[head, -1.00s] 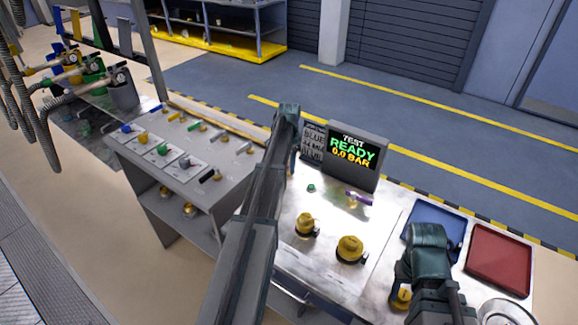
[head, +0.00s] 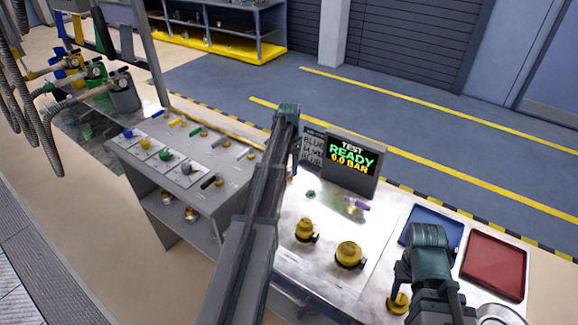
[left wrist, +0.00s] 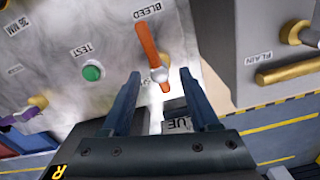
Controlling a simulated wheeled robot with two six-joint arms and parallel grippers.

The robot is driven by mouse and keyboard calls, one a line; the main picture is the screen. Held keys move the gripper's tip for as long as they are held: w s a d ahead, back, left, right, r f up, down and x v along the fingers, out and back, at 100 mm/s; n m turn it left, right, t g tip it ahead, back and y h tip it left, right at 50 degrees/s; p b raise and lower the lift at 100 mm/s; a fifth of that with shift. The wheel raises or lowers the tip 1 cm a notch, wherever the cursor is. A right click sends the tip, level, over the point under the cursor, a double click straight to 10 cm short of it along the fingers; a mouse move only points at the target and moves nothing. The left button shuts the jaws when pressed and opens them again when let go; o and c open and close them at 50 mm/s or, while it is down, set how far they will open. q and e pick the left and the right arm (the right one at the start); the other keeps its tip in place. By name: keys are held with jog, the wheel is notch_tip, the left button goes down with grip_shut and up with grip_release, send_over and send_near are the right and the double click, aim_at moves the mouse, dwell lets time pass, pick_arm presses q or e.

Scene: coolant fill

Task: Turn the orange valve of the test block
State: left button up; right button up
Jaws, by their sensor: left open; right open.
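The orange valve (left wrist: 150,45) is a straight orange lever on a pale pivot, beside the BLEED label on the test block (left wrist: 105,35) in the left wrist view. My left gripper (left wrist: 160,82) is open, with one finger on each side of the lever's near end and nothing clamped. I cannot tell whether a finger touches it. In the head view my left arm (head: 262,190) reaches across the bench and hides the valve and the gripper's fingers. My right arm (head: 430,250) stands over the front right of the bench; its fingers are hidden.
A green TEST button (left wrist: 93,73) is left of the valve. The test screen (head: 350,160) reads READY, 0.0 BAR. Yellow caps (head: 348,254), a purple handle (head: 356,204), a blue tray (head: 452,215) and a red tray (head: 494,263) are right of my left arm.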

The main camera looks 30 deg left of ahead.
aim_at(289, 169)
pick_arm(q)
notch_tip(289, 169, up, 11)
jog(key=p, duration=0.9)
jog(key=shift+p, duration=0.4)
pick_arm(e)
notch_tip(289, 169, up, 11)
pick_arm(q)
jog(key=shift+f, duration=0.15)
pick_arm(e)
jog(key=shift+f, duration=0.1)
pick_arm(q)
jog(key=s+d+n, duration=0.3)
jog(key=s+d, duration=1.8)
jog(key=d, duration=0.4)
jog(key=s+d+f+m+b, duration=0.1)
jog(key=s+d+f+b, duration=0.1)
jog(key=d+f+b, duration=0.1)
jog(key=s+d+f+m+b, duration=0.1)
jog(key=s+d+f+b, duration=0.1)
jog(key=d, duration=0.3)
jog(key=s+d+f+m+y+b, duration=0.1)
jog(key=s+d+f+b, duration=0.1)
jog(key=d+f+b, duration=0.2)
jog(key=shift+s, duration=0.2)
jog(key=shift+s+d, duration=0.1)
pick_arm(e)
notch_tip(289, 169, down, 9)
